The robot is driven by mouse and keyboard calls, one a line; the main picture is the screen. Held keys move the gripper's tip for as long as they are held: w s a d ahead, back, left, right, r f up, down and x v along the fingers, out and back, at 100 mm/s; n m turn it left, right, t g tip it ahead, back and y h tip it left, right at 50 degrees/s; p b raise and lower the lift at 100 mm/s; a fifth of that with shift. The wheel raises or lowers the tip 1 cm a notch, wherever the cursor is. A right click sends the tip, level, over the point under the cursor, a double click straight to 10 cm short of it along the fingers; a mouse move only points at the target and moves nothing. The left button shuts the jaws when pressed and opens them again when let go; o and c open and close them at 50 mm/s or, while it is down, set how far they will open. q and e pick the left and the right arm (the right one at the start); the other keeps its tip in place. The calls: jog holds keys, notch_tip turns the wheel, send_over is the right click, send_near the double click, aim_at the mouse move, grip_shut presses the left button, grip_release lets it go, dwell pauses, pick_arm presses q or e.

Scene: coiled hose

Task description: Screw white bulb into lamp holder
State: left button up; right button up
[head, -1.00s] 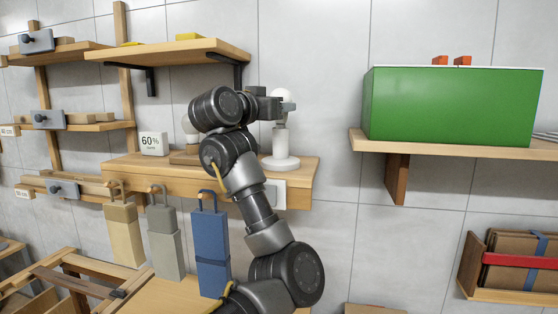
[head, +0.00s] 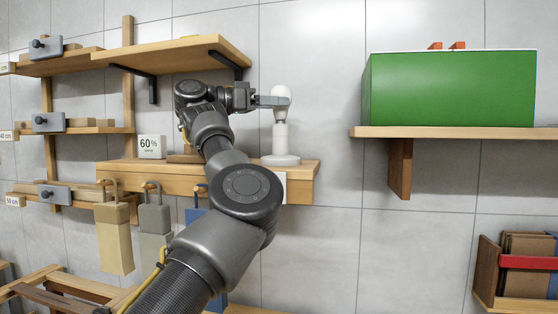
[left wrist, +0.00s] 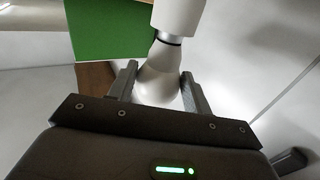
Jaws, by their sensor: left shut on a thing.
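The white bulb (head: 281,91) sits upright at the top of the white lamp holder (head: 280,141), which stands on its round base on the wooden wall shelf. My left gripper (head: 274,101) reaches in from the left and is shut on the bulb. In the left wrist view the bulb (left wrist: 158,82) lies between both fingers, its neck meeting the lamp holder (left wrist: 179,14) at a thin dark ring. The thread is hidden, so I cannot tell how deep it sits. My right gripper is not in view.
A 60% sign (head: 151,147) stands left on the wooden shelf (head: 300,178). Padlock-shaped blocks (head: 114,238) hang below it. A green box (head: 450,90) stands on another shelf at the right. The wall between the shelves is clear.

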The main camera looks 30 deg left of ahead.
pick_arm(q)
jog(key=shift+f+g+h, duration=0.15)
jog(key=shift+g+h, duration=0.15)
jog(key=shift+h, duration=0.1)
jog(key=o, duration=1.1)
jog(key=shift+c, duration=1.4)
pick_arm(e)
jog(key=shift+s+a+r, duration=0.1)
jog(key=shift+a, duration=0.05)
